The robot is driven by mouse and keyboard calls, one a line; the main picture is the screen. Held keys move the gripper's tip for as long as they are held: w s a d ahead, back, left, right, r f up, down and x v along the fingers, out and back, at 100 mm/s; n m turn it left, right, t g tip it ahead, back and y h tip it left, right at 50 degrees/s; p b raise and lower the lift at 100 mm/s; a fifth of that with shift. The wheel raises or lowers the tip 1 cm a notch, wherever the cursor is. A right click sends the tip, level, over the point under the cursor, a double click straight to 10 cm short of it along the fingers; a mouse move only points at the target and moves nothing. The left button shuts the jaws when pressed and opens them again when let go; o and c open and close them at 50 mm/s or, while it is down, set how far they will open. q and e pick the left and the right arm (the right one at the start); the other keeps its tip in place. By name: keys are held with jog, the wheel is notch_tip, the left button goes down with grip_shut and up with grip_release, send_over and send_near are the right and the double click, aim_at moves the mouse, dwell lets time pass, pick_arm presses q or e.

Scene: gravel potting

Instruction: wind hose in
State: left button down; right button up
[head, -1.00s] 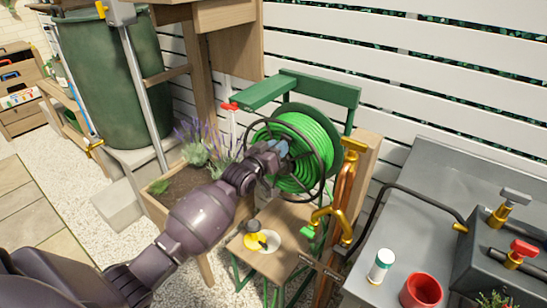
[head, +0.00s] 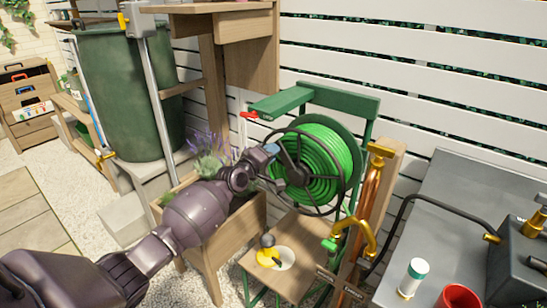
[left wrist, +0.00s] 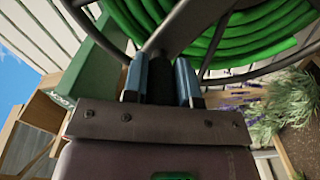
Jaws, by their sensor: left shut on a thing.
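The green hose (head: 335,150) lies wound in several coils on the reel, behind a dark spoked frame (head: 299,176). The reel hangs in a green bracket (head: 340,99) by the white fence. My left gripper (head: 271,150) is at the upper left edge of the reel's face. In the left wrist view its two blue fingers (left wrist: 161,82) are shut on a dark handle (left wrist: 159,62), with the green coils (left wrist: 245,35) close behind. The handle is mostly hidden in the head view. My right gripper is not in view.
A copper standpipe with a brass tap (head: 355,228) stands right of the reel. Below is a small wooden table (head: 300,285) with a yellow-and-white item. A lavender planter (head: 225,240) is under my arm. A grey bench (head: 450,200) with a red pot (head: 460,297) is at right.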

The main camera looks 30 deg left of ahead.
pick_arm(q)
jog(key=a+f+n+b, duration=0.4)
jog(key=f+n+b, duration=0.1)
jog(key=f+n, duration=0.3)
jog(key=shift+w+f+n, duration=0.15)
jog(key=shift+w+n, duration=0.1)
jog(key=shift+n, duration=0.65)
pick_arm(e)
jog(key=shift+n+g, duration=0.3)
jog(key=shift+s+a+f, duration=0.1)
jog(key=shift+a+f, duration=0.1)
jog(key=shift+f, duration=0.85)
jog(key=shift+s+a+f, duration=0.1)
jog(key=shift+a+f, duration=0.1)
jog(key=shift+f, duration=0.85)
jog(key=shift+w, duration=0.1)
pick_arm(q)
jog(key=c, duration=0.9)
grip_release()
